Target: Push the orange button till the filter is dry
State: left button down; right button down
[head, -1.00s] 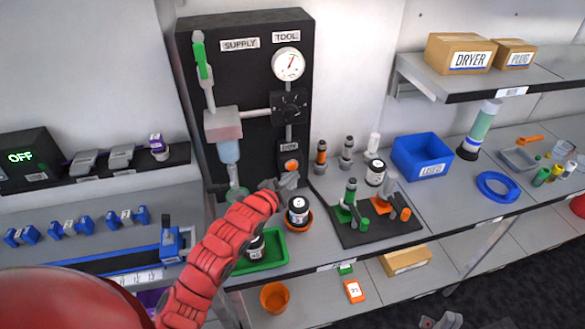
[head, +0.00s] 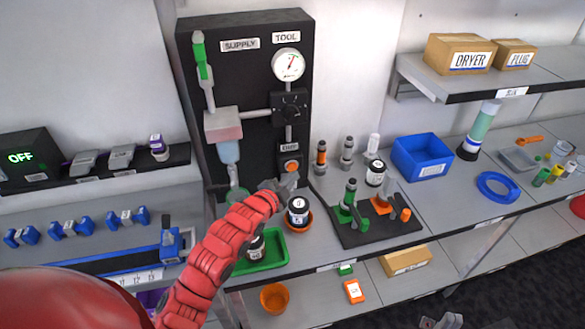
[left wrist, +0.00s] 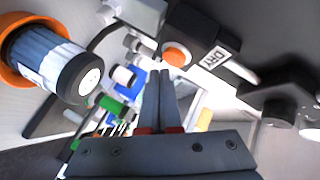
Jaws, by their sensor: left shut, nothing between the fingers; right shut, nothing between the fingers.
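The orange button (head: 291,166) is on the black panel under a small label. In the left wrist view the button (left wrist: 177,55) sits beside a DRY label. My left gripper (head: 287,182) is shut and empty, just below the button. In the left wrist view its fingertips (left wrist: 160,73) reach close to the button's lower left edge; I cannot tell whether they touch it. The likely filter, a bluish clear bowl (head: 229,152), hangs under a pinkish-grey block left of the button; its dryness cannot be told. My right gripper (head: 441,321) shows partly at the bottom edge, shut and empty.
A gauge (head: 288,65) and a black knob (head: 290,105) are above the button. A black-lidded jar (head: 298,210) in an orange dish and a green tray (head: 272,252) are below my left gripper. A blue bin (head: 423,157) stands further right.

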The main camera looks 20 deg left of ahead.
dwell(0.7)
pick_arm(q)
jog(key=shift+w+a+b, duration=0.3)
jog(key=shift+w+b, duration=0.1)
jog(key=shift+b, duration=0.35)
jog(key=shift+w+a+b, duration=0.2)
jog(key=shift+w+b, duration=0.1)
jog(key=shift+b, duration=0.4)
dwell(0.3)
dwell(0.5)
jog(key=shift+s+d+p, duration=0.4)
jog(key=shift+s+d, duration=0.05)
jog(key=shift+s, duration=0.25)
